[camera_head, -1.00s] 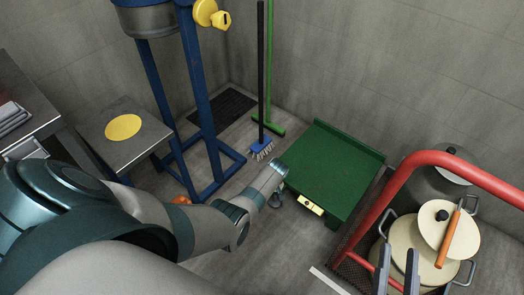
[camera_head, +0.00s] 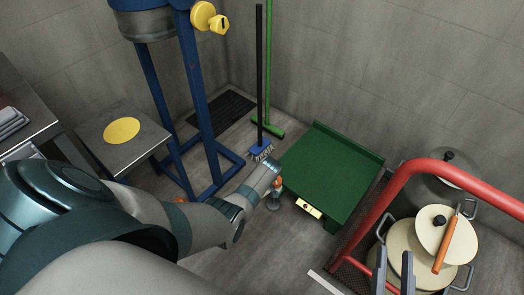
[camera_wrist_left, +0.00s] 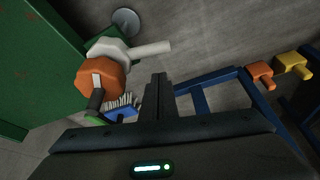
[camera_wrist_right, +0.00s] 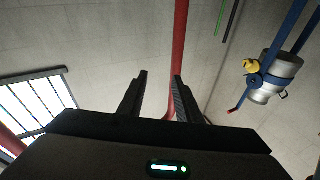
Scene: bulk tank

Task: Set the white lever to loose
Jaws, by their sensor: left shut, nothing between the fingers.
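The white lever (camera_wrist_left: 150,48) shows in the left wrist view, with a pale hexagonal hub and a bar pointing right. An orange hexagonal knob (camera_wrist_left: 97,78) with a dark bar sits just beside the hub. My left gripper (camera_wrist_left: 158,82) is shut and empty, its tips below the white bar in that picture and seemingly apart from it. In the head view my left arm hides that gripper and the white lever; a small orange part (camera_head: 278,183) shows beside the arm's end. My right gripper (camera_head: 394,265) is open and empty near the cart.
A green bench (camera_head: 330,170) stands close to my left arm's end, with a yellow plate (camera_head: 309,209) on its front. A blue frame (camera_head: 200,100) stands to the left. A red-railed cart (camera_head: 400,175) carries pots (camera_head: 420,240). A brush (camera_head: 261,145) leans at the back.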

